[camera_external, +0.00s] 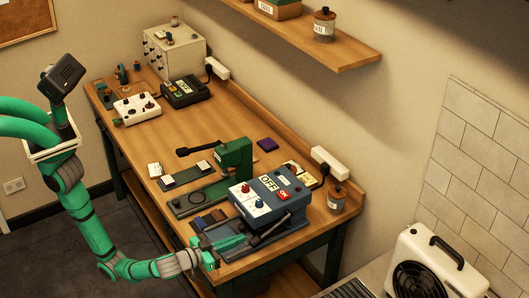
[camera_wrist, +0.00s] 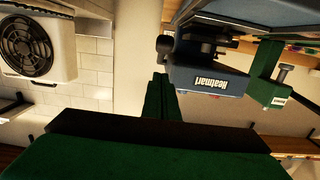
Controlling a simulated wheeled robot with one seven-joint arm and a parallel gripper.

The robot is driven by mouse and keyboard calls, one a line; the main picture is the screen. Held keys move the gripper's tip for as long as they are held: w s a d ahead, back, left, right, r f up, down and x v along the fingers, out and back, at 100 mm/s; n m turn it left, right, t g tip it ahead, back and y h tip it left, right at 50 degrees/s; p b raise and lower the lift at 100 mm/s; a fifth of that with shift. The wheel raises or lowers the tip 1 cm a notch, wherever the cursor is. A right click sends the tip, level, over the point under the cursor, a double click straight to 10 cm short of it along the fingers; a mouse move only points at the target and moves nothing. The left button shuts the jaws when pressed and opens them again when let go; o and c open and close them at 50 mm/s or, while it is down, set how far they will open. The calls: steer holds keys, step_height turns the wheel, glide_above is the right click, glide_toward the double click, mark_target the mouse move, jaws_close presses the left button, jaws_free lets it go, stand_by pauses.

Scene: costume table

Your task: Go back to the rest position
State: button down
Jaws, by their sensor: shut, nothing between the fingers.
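My gripper (camera_external: 238,241) is shut and empty at the near front corner of the wooden table (camera_external: 225,265). In the wrist view its green fingers (camera_wrist: 160,82) are together, with nothing between them. The blue heat press (camera_external: 290,205), with an OFF sign and red and blue knobs, stands just beyond the gripper. It also shows in the wrist view (camera_wrist: 200,80), to the right of the fingers. I cannot tell whether the fingers touch it. My arm reaches in low from the left, in front of the table.
A green hand press (camera_external: 236,160) stands behind the heat press. A jar (camera_external: 337,197) and a power strip (camera_external: 329,162) stand at the right edge. A white fan heater (camera_external: 430,262) is at lower right.

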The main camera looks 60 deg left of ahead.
steer(key=s, duration=0.8)
steer(key=shift+f, duration=0.45)
steer(key=s+a+f+m+g+h, duration=0.2)
steer(key=s+a+f+m+h, duration=0.2)
steer(key=s+a+f+m, duration=0.4)
steer(key=s+a+f+m+g+h, duration=0.1)
steer(key=s+a+f+m+h, duration=0.3)
steer(key=f, duration=0.6)
steer(key=s+a+f+n+y, duration=0.1)
steer(key=a+n, duration=0.1)
steer(key=a, duration=0.5)
steer(key=s+a+f+n+y, duration=0.1)
steer(key=a+f+n, duration=0.1)
steer(key=a, duration=0.4)
steer(key=s+a+r+n+y, duration=0.2)
steer(key=a+r+n+y, duration=0.1)
steer(key=a, duration=0.4)
steer(key=s+a+r+n+t+y, duration=0.1)
steer(key=s+a+r+n+y, duration=0.2)
steer(key=a+n, duration=0.2)
steer(key=shift+s+a+r, duration=0.3)
steer(key=shift+a+r, duration=0.1)
steer(key=shift+a, duration=0.6)
